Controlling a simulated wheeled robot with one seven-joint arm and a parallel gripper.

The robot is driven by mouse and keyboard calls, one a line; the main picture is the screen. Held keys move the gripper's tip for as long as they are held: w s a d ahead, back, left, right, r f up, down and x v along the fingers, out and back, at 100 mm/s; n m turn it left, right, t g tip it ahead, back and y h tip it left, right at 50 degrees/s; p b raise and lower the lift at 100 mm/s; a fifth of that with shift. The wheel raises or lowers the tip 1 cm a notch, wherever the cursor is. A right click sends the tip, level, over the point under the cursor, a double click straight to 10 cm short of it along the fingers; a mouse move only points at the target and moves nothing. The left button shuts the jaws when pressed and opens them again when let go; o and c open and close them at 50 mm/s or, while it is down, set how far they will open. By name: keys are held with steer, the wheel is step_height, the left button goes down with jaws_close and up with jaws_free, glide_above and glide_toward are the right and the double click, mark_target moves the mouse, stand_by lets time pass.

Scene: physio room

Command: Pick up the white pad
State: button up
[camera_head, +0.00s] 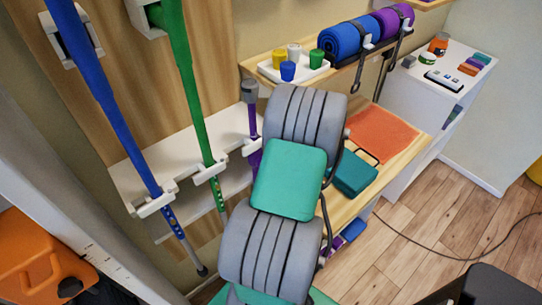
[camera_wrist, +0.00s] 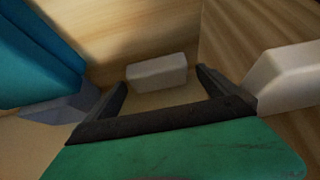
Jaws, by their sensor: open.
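The white pad (camera_wrist: 156,72) shows in the wrist view as a small pale block with rounded edges, lying on a light wooden surface near a wooden wall. My gripper (camera_wrist: 162,79) is open, with its two dark fingers spread to the left and right of the pad's line. The pad appears just beyond or between the fingertips; I cannot tell exactly how deep it is or whether anything touches it. In the head view my arm hides the pad and my gripper.
In the wrist view, a blue-teal item (camera_wrist: 38,60) stands close on the left and a pale block (camera_wrist: 285,78) on the right. In the head view, a teal case (camera_head: 355,174) and an orange mat (camera_head: 383,132) lie on the wooden shelf. Poles (camera_head: 112,105) hang at left.

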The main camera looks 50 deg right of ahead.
steer(key=c, duration=1.4)
